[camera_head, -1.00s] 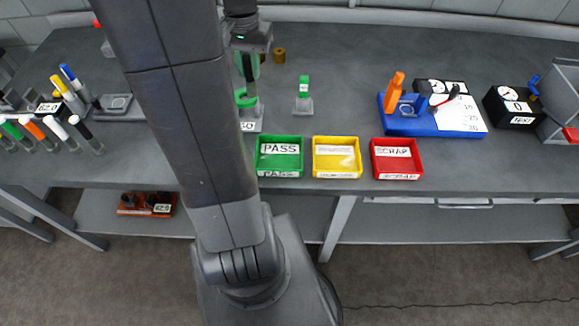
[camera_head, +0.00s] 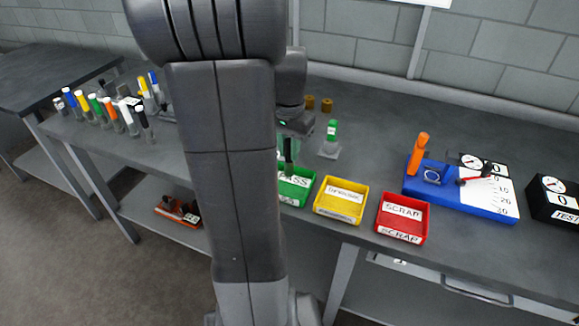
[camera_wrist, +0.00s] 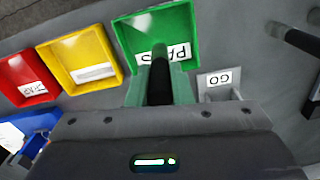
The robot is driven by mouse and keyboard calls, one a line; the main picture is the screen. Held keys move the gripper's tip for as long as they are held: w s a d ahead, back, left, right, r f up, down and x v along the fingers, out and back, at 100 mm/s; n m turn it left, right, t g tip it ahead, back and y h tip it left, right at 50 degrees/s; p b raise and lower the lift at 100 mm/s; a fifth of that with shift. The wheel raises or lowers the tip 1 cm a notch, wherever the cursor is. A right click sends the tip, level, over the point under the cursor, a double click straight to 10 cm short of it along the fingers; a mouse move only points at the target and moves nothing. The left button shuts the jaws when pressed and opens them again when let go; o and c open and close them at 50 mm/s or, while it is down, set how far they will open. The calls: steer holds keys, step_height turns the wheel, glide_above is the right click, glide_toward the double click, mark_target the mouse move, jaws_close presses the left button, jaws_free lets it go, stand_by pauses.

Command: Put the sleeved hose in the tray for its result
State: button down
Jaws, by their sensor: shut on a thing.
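The sleeved hose (camera_wrist: 161,77) shows as a dark cylinder in the wrist view, and my gripper (camera_wrist: 160,92) is shut on it between greenish fingers. Its far end lies over the green PASS tray (camera_wrist: 120,45) in that view; whether it touches the tray I cannot tell. In the head view the dark hose (camera_head: 288,150) stands near upright at the back of the green tray (camera_head: 297,200), partly hidden by my arm. The yellow tray (camera_head: 341,217) and the red SCRAP tray (camera_head: 402,237) stand to its right.
A block labelled GO (camera_wrist: 219,79) is beside the PASS tray. A small green-topped stand (camera_head: 330,150) is behind the trays. A blue fixture (camera_head: 460,203) with an orange handle and a black TEST box (camera_head: 555,202) stand right. Several colored-capped hoses (camera_head: 110,105) stand left.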

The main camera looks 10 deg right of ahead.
mark_target(289, 161)
steer(key=shift+f, duration=2.1)
steer(key=shift+f, duration=0.25)
steer(key=c, duration=1.3)
jaws_free()
steer(key=shift+r, duration=0.1)
step_height(289, 161, up, 12)
steer(key=shift+r, duration=0.15)
